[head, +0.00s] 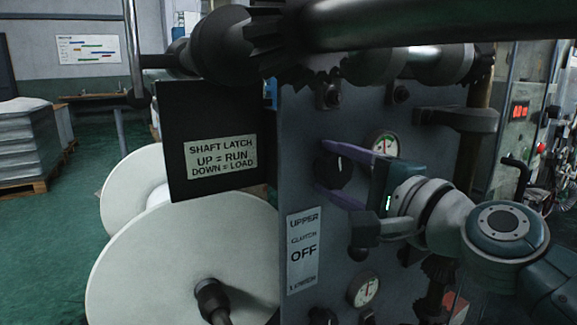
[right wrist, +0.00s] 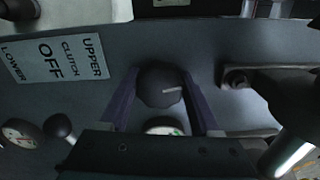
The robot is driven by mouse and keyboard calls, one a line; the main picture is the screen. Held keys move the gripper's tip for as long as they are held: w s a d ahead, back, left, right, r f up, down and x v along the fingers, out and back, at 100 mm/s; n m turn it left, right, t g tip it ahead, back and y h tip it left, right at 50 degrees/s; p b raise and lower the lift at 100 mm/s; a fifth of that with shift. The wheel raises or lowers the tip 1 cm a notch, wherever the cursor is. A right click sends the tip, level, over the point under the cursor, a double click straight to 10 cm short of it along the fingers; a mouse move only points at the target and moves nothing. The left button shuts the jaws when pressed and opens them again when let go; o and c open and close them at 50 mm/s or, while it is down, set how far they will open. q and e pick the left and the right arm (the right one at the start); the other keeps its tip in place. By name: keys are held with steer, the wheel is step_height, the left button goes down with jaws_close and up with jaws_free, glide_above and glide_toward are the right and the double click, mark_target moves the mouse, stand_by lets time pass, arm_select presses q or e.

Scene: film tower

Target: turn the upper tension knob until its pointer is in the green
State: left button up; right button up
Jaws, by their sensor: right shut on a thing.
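The upper tension knob (head: 336,171) is a round black knob on the grey machine panel. In the right wrist view the knob (right wrist: 157,84) has a short white line on its face, pointing to the right and slightly up. My right gripper (head: 325,169) has its purple fingers on either side of the knob, shut on it. The round gauge (head: 385,144) with green and red marks is partly behind a finger in the head view. The gauge also shows in part in the right wrist view (right wrist: 164,128); I cannot read its needle. My left gripper is not in view.
A lower gauge (head: 364,290) and the "UPPER CLUTCH OFF LOWER" label (head: 304,249) sit below on the panel. A lever with a dark block (head: 366,228) is close under my gripper. The black "SHAFT LATCH" plate (head: 219,140) and white reels (head: 175,265) are at the left.

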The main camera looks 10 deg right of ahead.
steer(key=shift+m, duration=0.6)
steer(key=o, duration=1.4)
steer(key=shift+c, duration=0.2)
steer(key=v, duration=1)
steer(key=shift+p, duration=0.45)
steer(key=shift+r, duration=0.15)
